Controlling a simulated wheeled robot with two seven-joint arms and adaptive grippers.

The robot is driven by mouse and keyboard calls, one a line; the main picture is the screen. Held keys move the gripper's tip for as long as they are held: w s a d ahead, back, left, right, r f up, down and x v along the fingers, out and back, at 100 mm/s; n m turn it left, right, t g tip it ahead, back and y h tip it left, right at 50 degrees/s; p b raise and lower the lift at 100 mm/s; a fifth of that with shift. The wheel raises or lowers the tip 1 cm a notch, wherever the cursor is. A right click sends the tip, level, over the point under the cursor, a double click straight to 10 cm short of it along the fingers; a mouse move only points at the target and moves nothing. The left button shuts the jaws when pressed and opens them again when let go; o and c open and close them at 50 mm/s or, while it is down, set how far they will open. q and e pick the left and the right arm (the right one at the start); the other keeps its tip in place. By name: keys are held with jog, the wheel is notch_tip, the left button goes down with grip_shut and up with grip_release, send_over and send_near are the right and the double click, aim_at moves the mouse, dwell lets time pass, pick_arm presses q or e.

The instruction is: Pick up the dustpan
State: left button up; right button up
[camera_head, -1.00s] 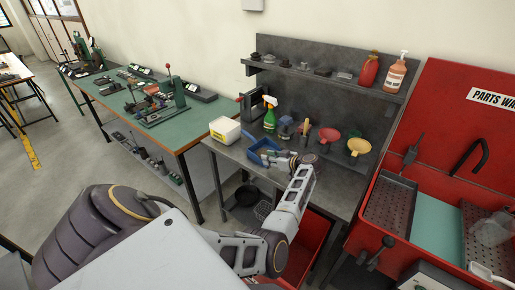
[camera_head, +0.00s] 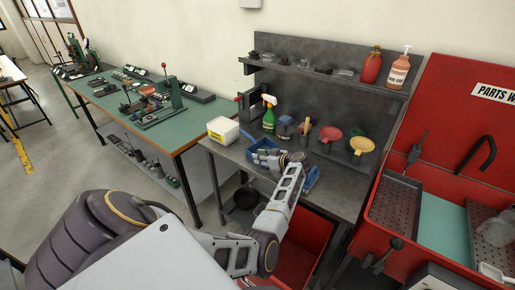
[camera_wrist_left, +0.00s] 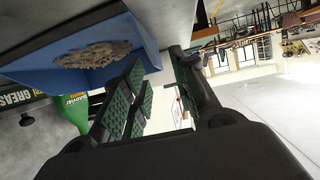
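A blue, scoop-like tray (camera_head: 262,146), which looks like the dustpan, sits on the grey workbench (camera_head: 338,192). In the left wrist view the blue tray (camera_wrist_left: 35,70) fills the upper left and holds a heap of grey-brown granules. My left gripper (camera_head: 272,158) is beside the tray on its near side, small and partly hidden by its own wrist. In the left wrist view its fingers (camera_wrist_left: 158,62) stand apart with a clear gap; one finger overlaps the tray's edge. I cannot tell whether it touches. My right gripper is not in view.
A green spray bottle (camera_head: 269,113) and a white box (camera_head: 223,130) stand close by. Red (camera_head: 330,133) and yellow (camera_head: 361,145) funnels are to the right. Another blue item (camera_head: 311,178) lies right of my wrist. A red parts washer (camera_head: 440,130) stands at the right.

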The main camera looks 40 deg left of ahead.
pick_arm(q)
jog(key=shift+a+f, duration=0.1)
jog(key=shift+a, duration=0.05)
jog(key=shift+a+f+b, duration=0.25)
jog(key=shift+a+b, duration=0.3)
jog(key=shift+b, duration=0.15)
jog(key=shift+b+x, duration=0.75)
jog(key=shift+x, duration=0.05)
jog(key=shift+b+x, duration=0.65)
jog(key=shift+x, duration=0.4)
jog(key=shift+w, duration=0.2)
jog(key=shift+c, duration=0.2)
